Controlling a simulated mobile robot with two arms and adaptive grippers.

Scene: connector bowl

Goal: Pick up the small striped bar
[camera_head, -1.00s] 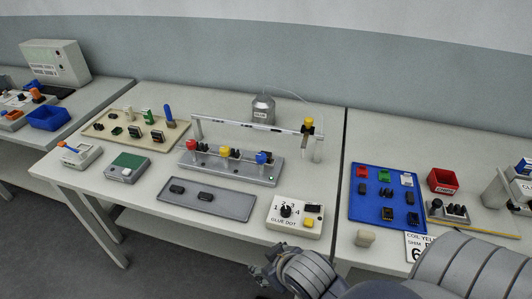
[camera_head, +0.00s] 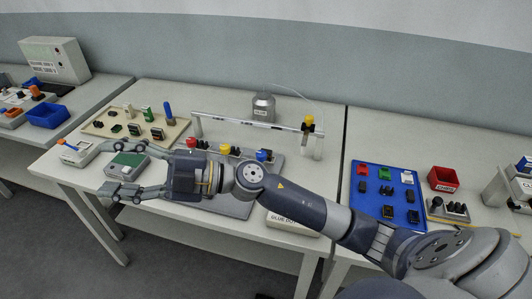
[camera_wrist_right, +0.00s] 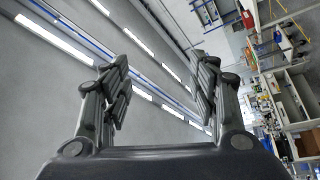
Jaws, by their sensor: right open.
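I cannot make out a small striped bar for certain in either view; parts at this size are too small to tell, and my right arm hides some of the table. My right gripper (camera_head: 113,169) is open and empty. It points left over the front left part of the middle table, around the green-topped box (camera_head: 128,165) as seen in the head view. Its spread fingers also show in the right wrist view (camera_wrist_right: 162,72), with nothing between them. My left gripper is not in view.
A beige tray (camera_head: 93,130) with several small parts lies behind the gripper. A rail on posts (camera_head: 248,124) stands behind my forearm. A blue tray (camera_head: 368,204) and a red bin (camera_head: 443,179) are on the right table. My arm partly covers the grey mat (camera_head: 238,209) and glue-dot box (camera_head: 290,226).

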